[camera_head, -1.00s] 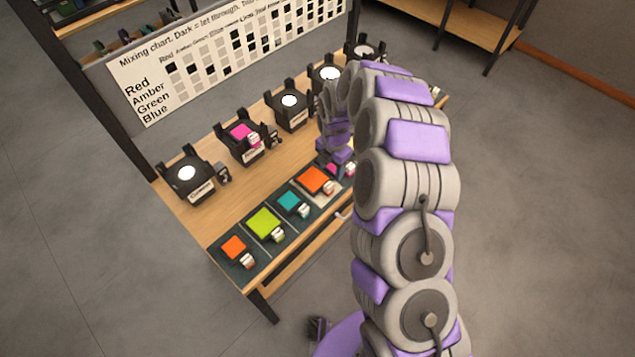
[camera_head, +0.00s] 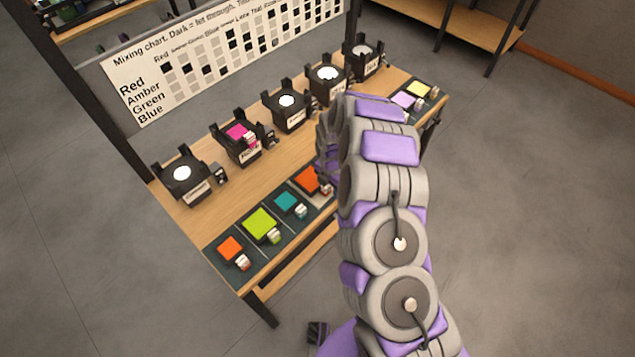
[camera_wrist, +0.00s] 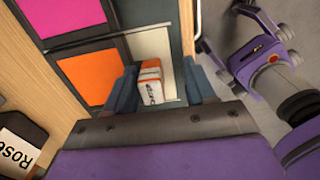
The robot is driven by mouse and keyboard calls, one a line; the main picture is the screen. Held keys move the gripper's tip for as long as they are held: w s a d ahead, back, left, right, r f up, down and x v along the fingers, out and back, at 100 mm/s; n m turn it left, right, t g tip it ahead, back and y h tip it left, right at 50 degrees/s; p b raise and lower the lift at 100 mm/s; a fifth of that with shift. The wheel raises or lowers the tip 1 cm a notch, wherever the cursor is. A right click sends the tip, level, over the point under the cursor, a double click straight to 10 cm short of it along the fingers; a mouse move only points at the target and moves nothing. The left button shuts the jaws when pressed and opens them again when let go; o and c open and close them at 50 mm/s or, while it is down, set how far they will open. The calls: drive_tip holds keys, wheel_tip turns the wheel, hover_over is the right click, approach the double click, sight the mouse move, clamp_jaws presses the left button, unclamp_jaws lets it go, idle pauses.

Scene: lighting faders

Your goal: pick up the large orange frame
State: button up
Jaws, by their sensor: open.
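The large orange frame (camera_head: 308,179) lies on the dark mat at the front of the table, partly behind my arm in the head view. In the wrist view its orange sheet (camera_wrist: 85,78) sits left of my jaws, and its white and orange tab (camera_wrist: 150,80) shows between the fingers. My gripper (camera_wrist: 160,88) is open around the tab, with one finger on each side. Whether the fingers touch the tab I cannot tell. A smaller orange frame (camera_head: 231,247) lies at the left end of the mat.
Green (camera_head: 261,223) and teal (camera_head: 287,203) frames lie left of the large orange one. A pink frame (camera_wrist: 78,18) lies beside it in the wrist view. Several black lamp holders (camera_head: 183,178) stand along the back, one with a pink sheet. A mixing chart (camera_head: 190,60) stands behind.

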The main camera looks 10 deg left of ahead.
drive_tip(key=shift+a+f, duration=0.1)
drive_tip(key=shift+a, duration=0.6)
drive_tip(key=shift+c, duration=1.3)
drive_tip(key=shift+a, duration=0.25)
drive_tip(key=c, duration=0.3)
drive_tip(key=shift+s+d, duration=0.1)
drive_tip(key=shift+d, duration=0.3)
clamp_jaws()
wheel_tip(320, 180, up, 24)
drive_tip(key=p, duration=0.6)
drive_tip(key=shift+a+f+p, duration=0.15)
drive_tip(key=shift+f+p, duration=0.05)
drive_tip(key=shift+p, duration=0.1)
